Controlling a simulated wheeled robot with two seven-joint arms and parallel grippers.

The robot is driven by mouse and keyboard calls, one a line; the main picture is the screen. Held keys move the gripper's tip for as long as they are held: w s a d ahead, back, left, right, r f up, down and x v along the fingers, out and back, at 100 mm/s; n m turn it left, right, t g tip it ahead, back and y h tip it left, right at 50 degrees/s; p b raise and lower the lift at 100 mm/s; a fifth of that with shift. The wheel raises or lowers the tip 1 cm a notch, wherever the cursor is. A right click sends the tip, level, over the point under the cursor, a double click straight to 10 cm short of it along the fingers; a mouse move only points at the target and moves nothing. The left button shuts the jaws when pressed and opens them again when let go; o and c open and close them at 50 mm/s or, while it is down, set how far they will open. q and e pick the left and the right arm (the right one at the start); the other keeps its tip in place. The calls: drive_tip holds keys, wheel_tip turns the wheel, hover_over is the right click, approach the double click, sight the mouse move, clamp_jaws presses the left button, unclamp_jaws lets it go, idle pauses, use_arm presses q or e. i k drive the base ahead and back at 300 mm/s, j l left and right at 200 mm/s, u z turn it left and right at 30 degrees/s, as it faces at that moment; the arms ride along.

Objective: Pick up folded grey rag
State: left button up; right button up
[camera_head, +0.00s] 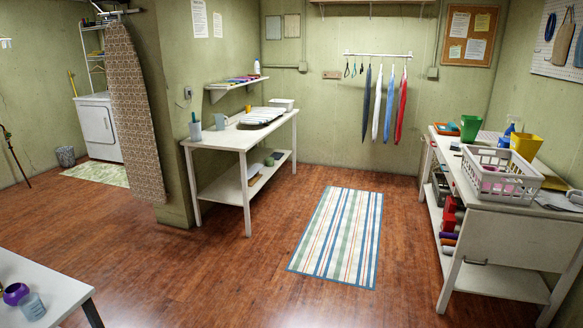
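I cannot pick out a folded grey rag with certainty. A flat greyish-white item (560,201) lies at the right end of the right worktable (505,226), partly cut by the picture edge. Small grey items (270,160) lie on the lower shelf of the white table by the wall, too small to identify. A folded striped item (262,116) lies on that table's top. Neither of my grippers is in view.
The white table (238,140) stands by the left wall. A white basket (501,174), green bin (470,128) and yellow bin (525,146) crowd the right worktable. A low white table (45,275) is at front left. Open wooden floor with a striped rug (340,235) lies between.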

sight(454, 146)
drive_tip(key=i+u, duration=0.45)
drive_tip(key=i, duration=1.75)
drive_tip(key=i+l+z, duration=0.15)
drive_tip(key=i+z, duration=0.6)
drive_tip(key=i, duration=0.2)
drive_tip(key=i+j+z, duration=0.2)
drive_tip(key=i+z, duration=0.2)
drive_tip(key=i+j+z, duration=0.35)
drive_tip(key=i, duration=0.2)
drive_tip(key=i+l+z, duration=0.1)
drive_tip(key=i+z, duration=0.7)
drive_tip(key=i+j+z, duration=0.15)
drive_tip(key=i+z, duration=0.2)
